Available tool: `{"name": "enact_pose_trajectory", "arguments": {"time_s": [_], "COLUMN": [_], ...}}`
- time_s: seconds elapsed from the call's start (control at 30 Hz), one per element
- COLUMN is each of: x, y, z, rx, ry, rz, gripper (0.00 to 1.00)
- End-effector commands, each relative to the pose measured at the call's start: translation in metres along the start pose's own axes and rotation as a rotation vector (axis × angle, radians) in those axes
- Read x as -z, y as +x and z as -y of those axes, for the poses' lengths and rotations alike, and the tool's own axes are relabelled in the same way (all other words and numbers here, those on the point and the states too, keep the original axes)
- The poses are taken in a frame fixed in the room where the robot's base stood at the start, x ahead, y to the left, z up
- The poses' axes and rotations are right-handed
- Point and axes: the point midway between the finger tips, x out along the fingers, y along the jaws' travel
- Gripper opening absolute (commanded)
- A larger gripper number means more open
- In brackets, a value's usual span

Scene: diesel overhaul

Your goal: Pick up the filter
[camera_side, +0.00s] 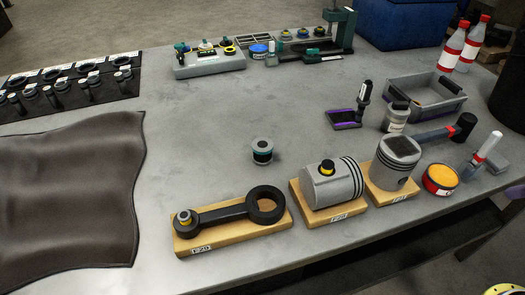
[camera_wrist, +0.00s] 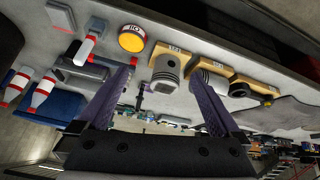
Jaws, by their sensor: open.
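A small short cylinder, which looks like the filter (camera_side: 262,151), stands upright on the bare grey bench in the side view. It has a grey top with a dark centre, a teal band and a black lower part. I cannot make it out in the wrist view. My gripper (camera_wrist: 160,70) shows in the wrist view with its two dark purple fingers wide apart and nothing held between them. My gripper is not in the side view, so its distance from the filter cannot be told.
In front of the filter are wooden blocks with a connecting rod (camera_side: 225,212), a lying piston (camera_side: 325,187) and an upright piston (camera_side: 395,165). An orange-topped tin (camera_side: 440,180) and a grey bin (camera_side: 425,97) are right. A dark mat (camera_side: 70,200) lies left. Bench around the filter is clear.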

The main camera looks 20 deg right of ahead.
Motion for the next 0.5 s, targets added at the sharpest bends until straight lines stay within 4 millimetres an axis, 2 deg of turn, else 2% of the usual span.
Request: {"name": "enact_pose_trajectory", "arguments": {"time_s": [0.03,0.1,0.27,0.37,0.5], "x": [0.018,0.04,0.094,0.132,0.189], "y": [-0.008,-0.016,-0.028,-0.029,-0.02], "z": [-0.001,0.0,0.003,0.007,0.016], "rx": [0.011,0.028,0.076,0.113,0.175], "ry": [-0.052,-0.125,-0.286,-0.39,-0.541], "rz": [-0.015,-0.029,-0.049,-0.06,-0.072], "gripper": [1.0,1.0,1.0,1.0,1.0]}}
